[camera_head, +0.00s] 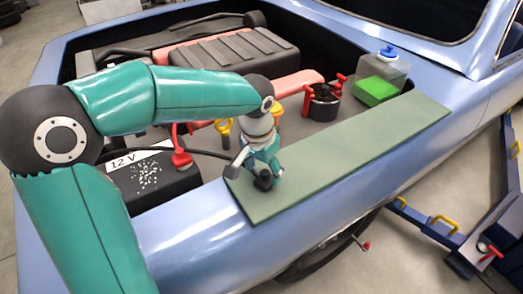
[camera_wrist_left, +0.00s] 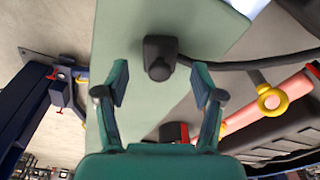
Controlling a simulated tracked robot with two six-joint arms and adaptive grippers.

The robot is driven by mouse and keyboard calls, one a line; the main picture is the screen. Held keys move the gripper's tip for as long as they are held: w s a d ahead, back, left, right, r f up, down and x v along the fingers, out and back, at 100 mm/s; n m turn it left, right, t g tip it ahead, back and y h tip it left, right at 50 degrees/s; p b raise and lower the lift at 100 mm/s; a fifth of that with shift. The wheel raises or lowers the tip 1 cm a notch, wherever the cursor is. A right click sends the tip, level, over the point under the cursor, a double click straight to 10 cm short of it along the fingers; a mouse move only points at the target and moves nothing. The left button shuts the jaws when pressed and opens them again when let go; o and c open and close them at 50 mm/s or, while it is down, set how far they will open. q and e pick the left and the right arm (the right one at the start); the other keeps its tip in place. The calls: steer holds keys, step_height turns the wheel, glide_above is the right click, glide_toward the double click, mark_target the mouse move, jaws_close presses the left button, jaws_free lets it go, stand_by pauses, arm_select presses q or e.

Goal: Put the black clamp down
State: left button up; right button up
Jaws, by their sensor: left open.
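The black clamp (camera_wrist_left: 160,58) lies on the green mat (camera_head: 350,145) near its left end, and a black cable runs from it. In the head view the clamp (camera_head: 263,183) shows just below my left gripper's fingers. My left gripper (camera_head: 259,168) is open above that end of the mat. In the left wrist view its two fingers (camera_wrist_left: 160,82) are spread wide, with the clamp ahead of the gap and touching neither finger. My right gripper is in neither view.
A black 12 V battery (camera_head: 150,180) with a red clamp (camera_head: 181,158) on it is left of the mat. The mat's right part is clear.

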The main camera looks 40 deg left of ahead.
mark_target(260, 184)
arm_select(q)
step_height(260, 184, up, 8)
steer(key=s, duration=0.1)
steer(key=shift+r, duration=0.25)
stand_by(0.4)
